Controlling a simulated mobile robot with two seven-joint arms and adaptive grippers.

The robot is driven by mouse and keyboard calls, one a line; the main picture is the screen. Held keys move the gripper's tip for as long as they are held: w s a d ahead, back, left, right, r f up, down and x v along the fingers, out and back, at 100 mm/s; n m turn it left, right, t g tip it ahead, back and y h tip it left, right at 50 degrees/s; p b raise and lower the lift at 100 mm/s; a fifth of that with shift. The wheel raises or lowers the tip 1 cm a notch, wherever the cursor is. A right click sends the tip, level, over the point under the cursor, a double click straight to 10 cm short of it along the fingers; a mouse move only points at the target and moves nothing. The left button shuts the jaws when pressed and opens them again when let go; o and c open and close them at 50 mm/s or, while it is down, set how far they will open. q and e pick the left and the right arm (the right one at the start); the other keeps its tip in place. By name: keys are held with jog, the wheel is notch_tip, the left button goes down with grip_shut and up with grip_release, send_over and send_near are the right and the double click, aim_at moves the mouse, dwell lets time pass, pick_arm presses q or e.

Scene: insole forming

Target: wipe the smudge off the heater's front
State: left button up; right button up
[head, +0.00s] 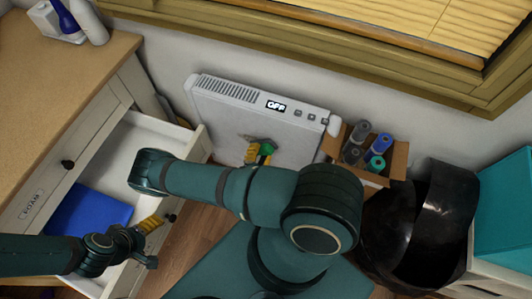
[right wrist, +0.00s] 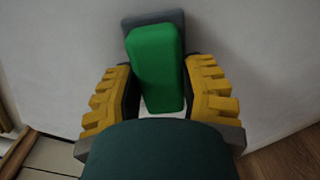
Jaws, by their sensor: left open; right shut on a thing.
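The heater (head: 225,108) is a white panel against the wall with a lit OFF display (head: 276,106). My right gripper (head: 258,154) is at the heater's front, shut on a green block (head: 266,148). In the right wrist view the green block (right wrist: 156,70) sits between the yellow fingers, with a grey pad (right wrist: 172,18) at its far end, close to the white face; I cannot tell if it touches. A small dark patch shows beside the block in the head view; I cannot tell whether it is the smudge. My left gripper (head: 150,242) is open and empty over the drawer.
An open white drawer (head: 187,150) holding a blue sheet (head: 90,212) stands left, under a wooden counter (head: 60,50). A cardboard box (head: 396,160) with several rolls stands right of the heater. A black bin (head: 425,215) and a teal box (head: 505,205) are further right.

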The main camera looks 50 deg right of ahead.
aim_at(270, 154)
jog(key=shift+w+a+b, duration=0.25)
jog(key=shift+w+a, duration=0.1)
jog(key=shift+w, duration=0.6)
jog(key=shift+w+a+b, duration=0.25)
jog(key=shift+w+a, duration=0.05)
jog(key=shift+w, duration=0.6)
